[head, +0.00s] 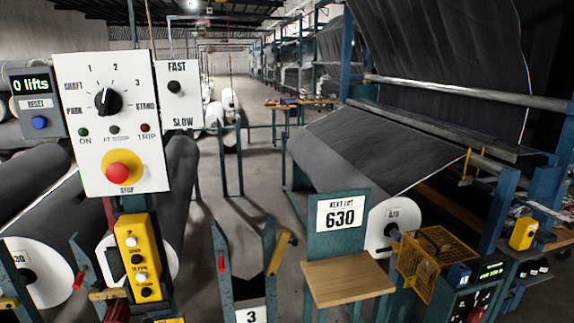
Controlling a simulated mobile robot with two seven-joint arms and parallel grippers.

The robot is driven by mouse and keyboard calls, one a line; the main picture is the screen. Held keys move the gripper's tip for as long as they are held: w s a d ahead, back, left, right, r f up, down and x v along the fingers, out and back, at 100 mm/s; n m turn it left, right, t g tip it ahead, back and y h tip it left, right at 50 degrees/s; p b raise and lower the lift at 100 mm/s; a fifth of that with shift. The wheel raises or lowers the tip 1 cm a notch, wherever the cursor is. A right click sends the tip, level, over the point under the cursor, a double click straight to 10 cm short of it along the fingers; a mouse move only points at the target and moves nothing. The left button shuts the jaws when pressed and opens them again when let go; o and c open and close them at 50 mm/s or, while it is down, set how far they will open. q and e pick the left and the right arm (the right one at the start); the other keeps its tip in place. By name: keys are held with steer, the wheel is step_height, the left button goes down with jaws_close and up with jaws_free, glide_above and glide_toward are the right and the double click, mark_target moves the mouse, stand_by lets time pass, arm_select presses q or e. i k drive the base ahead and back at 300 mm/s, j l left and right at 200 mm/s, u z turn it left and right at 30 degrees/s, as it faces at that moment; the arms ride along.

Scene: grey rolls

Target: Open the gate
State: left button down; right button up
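A yellow mesh guard (432,262) stands at the right, beside the white end of a grey roll (392,222). It is the most gate-like thing in view, but I cannot tell for sure that it is the gate, nor whether it is open or shut. A white control panel (112,150) at the left has a dial (107,101) and a red stop button (118,173). Below it hangs a yellow push-button box (138,255). Neither of my grippers shows in the head view.
A blue-green stand marked 3 (222,275) is at the front middle. A wooden seat-like board (347,279) is in front of a sign reading 630 (341,214). Grey rolls (35,190) fill the left. Bare floor (250,190) runs back through the middle.

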mark_target(100, 293)
steer(key=u, duration=1.25)
steer(key=z, duration=0.55)
steer(key=j+z, duration=0.15)
steer(key=z, duration=0.25)
steer(key=j+z, duration=0.2)
steer(key=z, duration=0.2)
steer(key=j+z, duration=0.2)
steer(key=z, duration=0.2)
steer(key=j+z, duration=0.3)
steer(key=j, duration=0.15)
steer(key=k+j+z, duration=0.25)
steer(key=j, duration=0.15)
steer(key=k+j, duration=0.1)
steer(key=j, duration=0.2)
steer(key=j+z, duration=0.1)
steer(key=j, duration=0.2)
steer(key=k+j, duration=0.15)
steer(key=j, duration=0.85)
steer(key=i+j, duration=0.1)
steer(key=j, duration=0.35)
steer(key=i+j, duration=0.1)
steer(key=j, duration=0.35)
steer(key=z, duration=0.05)
